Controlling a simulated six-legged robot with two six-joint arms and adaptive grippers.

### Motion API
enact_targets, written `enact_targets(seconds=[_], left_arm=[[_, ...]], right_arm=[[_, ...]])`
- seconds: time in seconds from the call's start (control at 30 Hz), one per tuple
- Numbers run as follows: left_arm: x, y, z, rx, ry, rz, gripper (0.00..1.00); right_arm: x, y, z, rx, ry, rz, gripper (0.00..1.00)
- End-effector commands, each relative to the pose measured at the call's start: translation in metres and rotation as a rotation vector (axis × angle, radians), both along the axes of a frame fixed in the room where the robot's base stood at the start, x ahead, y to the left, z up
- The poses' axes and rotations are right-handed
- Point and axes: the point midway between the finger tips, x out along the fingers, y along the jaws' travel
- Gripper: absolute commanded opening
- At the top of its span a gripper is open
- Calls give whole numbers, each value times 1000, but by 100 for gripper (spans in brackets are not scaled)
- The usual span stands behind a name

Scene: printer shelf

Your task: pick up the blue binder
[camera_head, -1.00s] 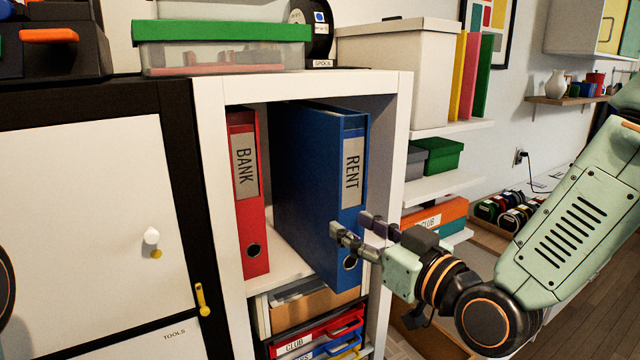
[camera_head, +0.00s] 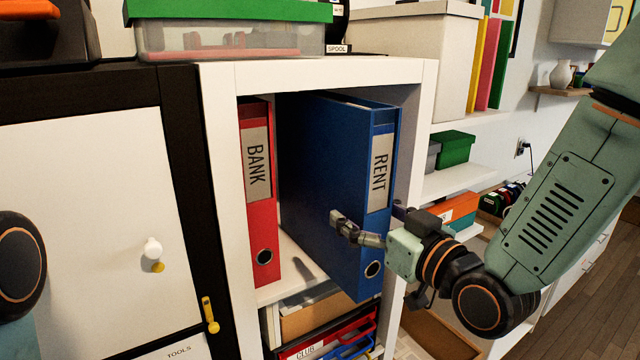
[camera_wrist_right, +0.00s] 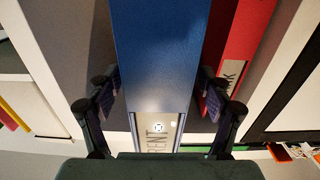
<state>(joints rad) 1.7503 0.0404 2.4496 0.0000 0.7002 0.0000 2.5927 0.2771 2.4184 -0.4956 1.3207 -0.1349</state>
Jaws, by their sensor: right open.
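The blue binder (camera_head: 325,170), with a RENT label on its spine, stands upright in the white shelf compartment. My right gripper (camera_head: 370,214) is open at the lower part of its spine. One finger shows along the binder's left face; the other is mostly hidden behind the spine's right side. In the right wrist view the blue binder (camera_wrist_right: 160,50) lies between the two spread fingers of the gripper (camera_wrist_right: 160,92), with a gap on each side. My left gripper is not in view.
A red BANK binder (camera_head: 258,190) stands to the left in the same compartment, close to one finger in the wrist view. The white shelf frame (camera_head: 222,200) bounds the opening. Trays (camera_head: 325,340) sit below. A clear box with a green lid (camera_head: 225,12) is on top.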

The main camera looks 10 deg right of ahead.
Motion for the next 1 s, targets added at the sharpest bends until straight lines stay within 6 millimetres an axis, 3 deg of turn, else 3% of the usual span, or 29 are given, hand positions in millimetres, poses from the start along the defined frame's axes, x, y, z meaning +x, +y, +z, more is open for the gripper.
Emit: enact_targets(seconds=[0.17,0.5,0.8,1.0], left_arm=[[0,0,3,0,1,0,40],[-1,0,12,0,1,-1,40],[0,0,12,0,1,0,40],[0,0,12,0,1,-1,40]], right_arm=[[8,4,-1,-4,0,1,79],[43,18,-4,-2,-1,0,79],[49,19,-5,2,0,-4,79],[49,19,-5,2,0,-4,64]])
